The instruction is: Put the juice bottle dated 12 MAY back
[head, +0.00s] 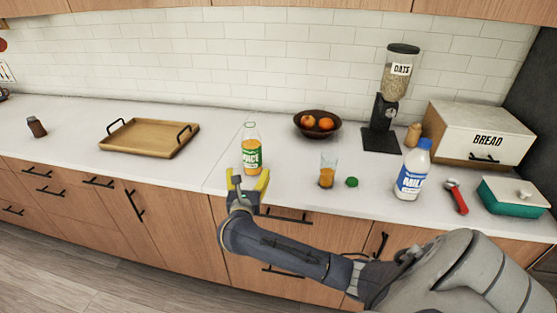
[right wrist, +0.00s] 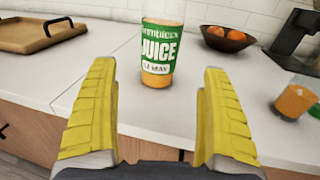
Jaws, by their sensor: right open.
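One juice bottle (head: 251,152) with a green label and orange juice stands upright on the white counter. In the right wrist view the same bottle (right wrist: 159,50) shows "JUICE" and a date line that looks like "12 MAY"; its top is cut off. My right gripper (head: 249,180) is open and empty at the counter's front edge. Its yellow fingers (right wrist: 160,105) point at the bottle, which stands beyond their tips and apart from them. A small green cap (head: 352,182) lies on the counter by the glass. My left gripper is not in view.
A half-full juice glass (head: 327,171) and a milk bottle (head: 413,171) stand right of the bottle. A fruit bowl (head: 317,137) is behind. A wooden tray (head: 134,152) lies left. An oats dispenser (head: 381,139), bread box (head: 446,151), red-handled tool (head: 456,197) and teal dish (head: 512,207) are further right.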

